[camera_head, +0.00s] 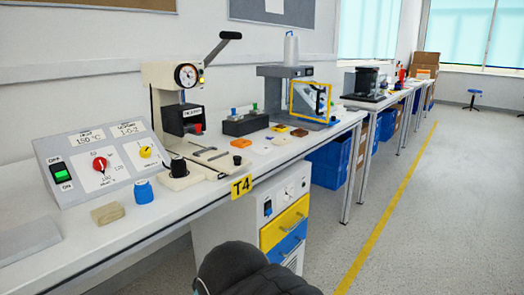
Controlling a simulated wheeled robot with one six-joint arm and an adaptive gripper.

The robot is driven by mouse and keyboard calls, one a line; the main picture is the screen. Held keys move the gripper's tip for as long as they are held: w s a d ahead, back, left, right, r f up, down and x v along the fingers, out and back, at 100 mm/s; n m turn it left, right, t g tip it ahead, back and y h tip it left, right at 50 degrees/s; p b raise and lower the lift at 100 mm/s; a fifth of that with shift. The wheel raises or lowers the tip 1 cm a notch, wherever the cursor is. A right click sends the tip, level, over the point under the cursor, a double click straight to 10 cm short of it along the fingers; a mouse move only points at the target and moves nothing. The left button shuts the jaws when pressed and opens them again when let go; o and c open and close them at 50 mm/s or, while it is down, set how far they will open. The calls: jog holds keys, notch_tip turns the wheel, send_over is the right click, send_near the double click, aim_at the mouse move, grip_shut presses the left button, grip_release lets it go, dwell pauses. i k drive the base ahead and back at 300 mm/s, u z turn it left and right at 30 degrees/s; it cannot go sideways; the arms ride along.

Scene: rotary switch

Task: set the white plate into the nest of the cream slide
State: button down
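The cream slide (182,182) reaches out from the foot of the cream hand press (158,75), with a black knob at its near end. Its nest is too small to make out clearly. Small flat pieces lie on the bench to the right of the press. A pale one, perhaps the white plate (280,140), lies among them; it blends with the white bench top. My gripper is not in view; only a dark rounded part, probably of my arm, shows at the bottom edge.
A control box (103,160) with a green switch, red knob and yellow knob stands at left. A blue knob-like piece (142,192) and a wooden block (106,213) lie before it. Orange (280,128) and brown (299,132) pieces lie near a dark block (246,124).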

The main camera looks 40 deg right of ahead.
aim_at(225, 162)
jog(key=u, duration=1.3)
jog(key=i, duration=0.55)
jog(key=z, duration=3.15)
jog(key=i, duration=0.5)
jog(key=z, duration=0.05)
